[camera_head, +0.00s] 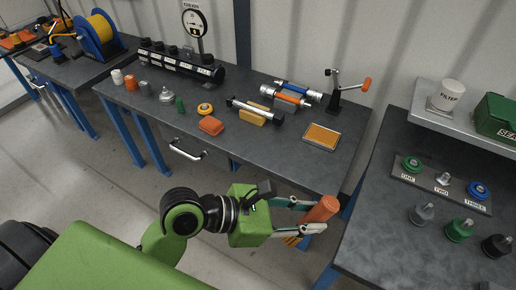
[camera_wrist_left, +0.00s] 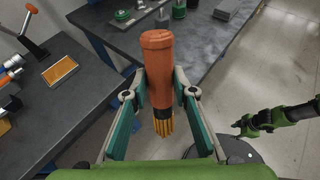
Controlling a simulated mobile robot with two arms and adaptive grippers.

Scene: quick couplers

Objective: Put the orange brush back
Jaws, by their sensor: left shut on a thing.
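My left gripper (camera_head: 307,213) is shut on the orange brush (camera_head: 322,208), in the air in front of the bench's right end. In the left wrist view the brush (camera_wrist_left: 157,60) is clamped between both fingers. Its thick orange handle points up in that picture and its yellow bristles point down, below a dark collar. My right gripper (camera_wrist_left: 243,126) shows small and dark in the left wrist view, away from the brush. Its finger state is unclear. It is not visible in the head view.
A second bench (camera_head: 385,225) at right carries labelled couplers (camera_head: 443,180). Floor lies between them.

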